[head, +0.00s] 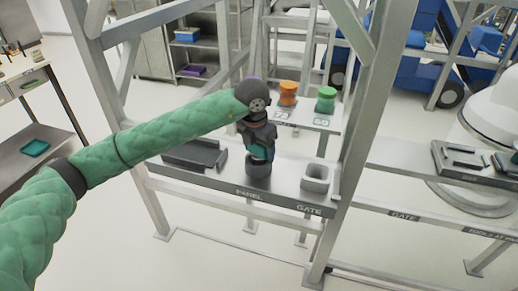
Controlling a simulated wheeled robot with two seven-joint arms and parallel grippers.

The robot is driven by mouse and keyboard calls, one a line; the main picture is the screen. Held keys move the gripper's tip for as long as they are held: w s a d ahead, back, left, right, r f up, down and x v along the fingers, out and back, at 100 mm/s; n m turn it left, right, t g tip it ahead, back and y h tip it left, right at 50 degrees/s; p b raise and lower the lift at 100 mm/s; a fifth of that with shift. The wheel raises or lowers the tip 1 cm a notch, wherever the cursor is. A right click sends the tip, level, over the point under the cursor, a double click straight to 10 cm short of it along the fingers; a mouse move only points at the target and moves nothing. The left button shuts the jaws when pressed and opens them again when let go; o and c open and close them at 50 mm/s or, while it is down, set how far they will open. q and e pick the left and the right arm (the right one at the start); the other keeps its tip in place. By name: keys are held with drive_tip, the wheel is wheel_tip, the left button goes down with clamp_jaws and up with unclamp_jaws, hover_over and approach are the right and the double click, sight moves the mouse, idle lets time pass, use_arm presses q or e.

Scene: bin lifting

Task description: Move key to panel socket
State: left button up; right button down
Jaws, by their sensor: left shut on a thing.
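My left gripper (260,143) points down over the PANEL-labelled part of the grey shelf (218,182). It is shut on a small teal-and-dark piece, which I take to be the key (260,153); the gripper hides much of it. A dark round socket-like part (258,170) stands directly below, above the PANEL label. I cannot tell whether the key is above it, touching it or inside it. My right gripper is not in view.
A grey cup-like holder (316,178) stands right of the gripper, above the GATE label. A dark tray (195,155) lies to the left. A frame post (362,130) rises at right.

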use_arm(q)
drive_tip(key=o, duration=1.3)
drive_tip(key=shift+r+p, duration=0.3)
drive_tip(key=shift+r, duration=4.2)
